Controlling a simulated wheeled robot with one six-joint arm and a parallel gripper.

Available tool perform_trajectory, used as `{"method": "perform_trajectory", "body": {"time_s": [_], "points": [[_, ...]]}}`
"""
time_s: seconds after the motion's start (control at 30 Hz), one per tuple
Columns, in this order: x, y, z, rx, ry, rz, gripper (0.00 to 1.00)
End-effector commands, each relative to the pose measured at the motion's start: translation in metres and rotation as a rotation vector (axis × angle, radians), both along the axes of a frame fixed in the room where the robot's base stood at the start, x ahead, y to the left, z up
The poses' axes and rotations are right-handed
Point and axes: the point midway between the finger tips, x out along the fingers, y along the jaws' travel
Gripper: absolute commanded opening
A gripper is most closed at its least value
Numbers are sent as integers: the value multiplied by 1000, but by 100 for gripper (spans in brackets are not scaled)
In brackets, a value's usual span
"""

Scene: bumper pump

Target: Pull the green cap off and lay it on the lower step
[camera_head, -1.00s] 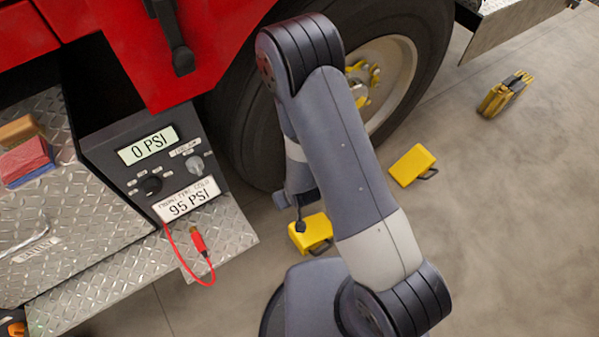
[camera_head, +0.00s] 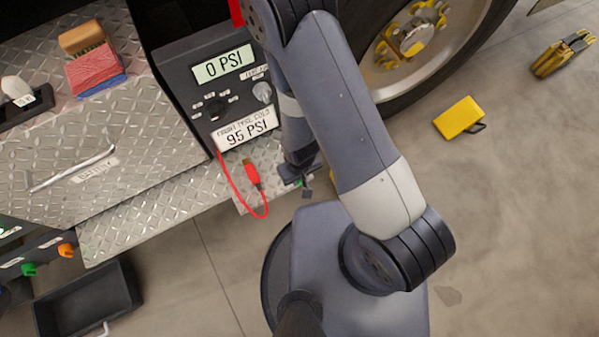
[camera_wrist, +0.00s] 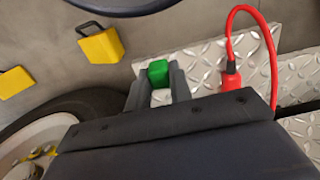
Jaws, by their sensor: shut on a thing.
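My gripper (camera_wrist: 157,80) is shut on the green cap (camera_wrist: 158,72), a small green block between its fingertips in the wrist view. In the head view my gripper (camera_head: 302,184) hangs at the right end of the lower step, and only a speck of green shows there. The lower step (camera_head: 150,222) is a diamond-plate ledge below the gauge panel. In the wrist view the step (camera_wrist: 200,58) lies behind and beside the fingers. I cannot tell whether the cap touches it.
A red hose with a red connector (camera_head: 252,172) lies on the step, left of my gripper. The gauge panel (camera_head: 215,90) stands above it. A yellow block (camera_head: 459,118) lies on the floor, and the truck wheel (camera_head: 410,50) is behind my arm. A black tray (camera_head: 88,300) is at lower left.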

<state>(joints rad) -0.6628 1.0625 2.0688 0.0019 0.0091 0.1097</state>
Motion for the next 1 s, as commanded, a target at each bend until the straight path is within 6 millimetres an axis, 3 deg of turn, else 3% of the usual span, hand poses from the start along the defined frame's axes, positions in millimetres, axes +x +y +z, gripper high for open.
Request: {"method": "perform_trajectory", "body": {"time_s": [0.23,0.97,1.0], "points": [[13,8,-5,-1,1,-2,0],[85,52,-31,0,-1,-1,0],[85,52,-40,-2,1,-1,0]]}}
